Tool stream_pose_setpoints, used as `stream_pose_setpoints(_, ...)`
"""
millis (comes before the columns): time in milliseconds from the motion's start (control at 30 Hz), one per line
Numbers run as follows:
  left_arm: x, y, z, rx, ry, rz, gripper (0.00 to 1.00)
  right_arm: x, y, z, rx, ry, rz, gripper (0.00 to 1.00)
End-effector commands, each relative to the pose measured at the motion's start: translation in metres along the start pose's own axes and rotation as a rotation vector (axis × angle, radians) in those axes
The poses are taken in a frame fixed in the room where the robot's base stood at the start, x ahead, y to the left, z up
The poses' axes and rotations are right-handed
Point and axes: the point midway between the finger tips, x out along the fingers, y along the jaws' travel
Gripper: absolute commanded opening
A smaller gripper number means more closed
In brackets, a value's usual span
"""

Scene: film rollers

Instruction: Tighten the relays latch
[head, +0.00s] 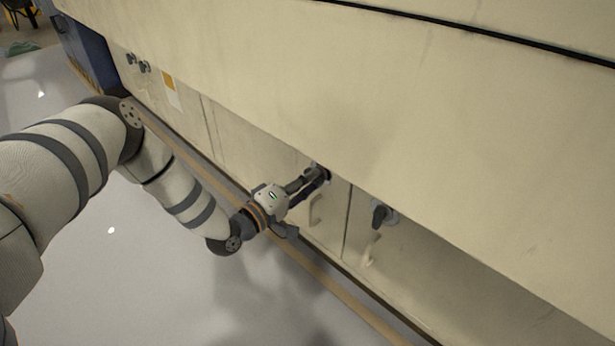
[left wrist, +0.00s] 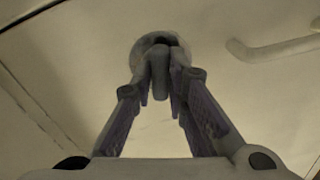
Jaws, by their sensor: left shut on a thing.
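A dark latch with a round base (left wrist: 158,50) sits on a cream cabinet panel. In the head view its base (head: 322,170) is mostly covered by my left gripper (head: 313,180). My left gripper (left wrist: 160,88) has its two fingers on either side of the latch's knob, shut on it. A similar dark latch (head: 381,214) sits on the panel to the right, with nothing touching it. I see no readable label that tells which latch is the relays one. My right gripper is not in view.
A pale curved handle (head: 314,212) is just below the held latch; it also shows in the left wrist view (left wrist: 270,48). Another handle (head: 370,250) is below the right latch. The cabinet's upper body (head: 400,90) overhangs the panels. Grey floor (head: 130,270) is open at left.

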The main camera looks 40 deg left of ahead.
Motion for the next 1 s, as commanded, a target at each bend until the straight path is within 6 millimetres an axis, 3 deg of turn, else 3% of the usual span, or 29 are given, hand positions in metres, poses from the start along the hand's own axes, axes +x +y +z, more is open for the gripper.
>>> stream_pose_setpoints(1000,0.0,0.002,0.0,0.946,-0.001,0.0,0.0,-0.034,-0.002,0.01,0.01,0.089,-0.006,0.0)
